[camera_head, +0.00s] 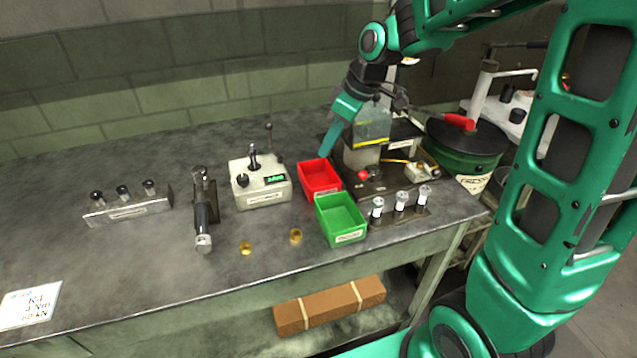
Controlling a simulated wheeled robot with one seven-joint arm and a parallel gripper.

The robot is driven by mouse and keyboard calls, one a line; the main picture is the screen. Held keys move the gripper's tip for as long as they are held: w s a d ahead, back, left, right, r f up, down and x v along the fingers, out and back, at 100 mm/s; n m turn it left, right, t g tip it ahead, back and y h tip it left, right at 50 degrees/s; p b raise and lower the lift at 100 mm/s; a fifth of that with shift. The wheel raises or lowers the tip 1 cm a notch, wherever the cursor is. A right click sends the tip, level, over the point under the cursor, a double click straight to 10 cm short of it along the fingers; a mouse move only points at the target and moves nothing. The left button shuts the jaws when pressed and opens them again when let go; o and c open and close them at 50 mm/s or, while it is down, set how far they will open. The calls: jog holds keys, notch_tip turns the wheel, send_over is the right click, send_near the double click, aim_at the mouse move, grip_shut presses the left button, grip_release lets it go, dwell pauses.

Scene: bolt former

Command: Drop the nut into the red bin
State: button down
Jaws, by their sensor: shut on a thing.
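My gripper (327,153) points down, with its green fingertips at the back right edge of the red bin (320,188). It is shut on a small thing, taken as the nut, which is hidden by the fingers. The red bin is an open box on the bench, and the part of its inside that shows looks empty. Whether the fingertips are over the bin or just behind it is hard to tell.
A green bin (341,222) stands in front of the red one. Two brass pieces (295,236) (246,248) lie on the bench. A control box (260,184) stands left, a press (362,152) behind right, and labelled cylinders (400,203) at right.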

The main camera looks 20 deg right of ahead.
jog(key=c, duration=1.5)
grip_release()
jog(key=shift+c, duration=0.2)
jog(key=shift+r, duration=0.1)
jog(key=v, duration=1)
jog(key=shift+d+r, duration=0.2)
jog(key=shift+d, duration=0.05)
jog(key=s+d+f+m+g+h, duration=0.1)
jog(key=s+d+f+m, duration=0.2)
jog(key=s, duration=0.6)
jog(key=s+d+f+m+g+h, duration=0.1)
jog(key=s+d+f+m, duration=0.3)
jog(key=s, duration=0.6)
jog(key=s+d+f+m+g+h, duration=0.1)
jog(key=s+d+f+m, duration=0.3)
jog(key=s+m, duration=0.5)
jog(key=shift+s+d, duration=0.15)
jog(key=shift+d, duration=1.05)
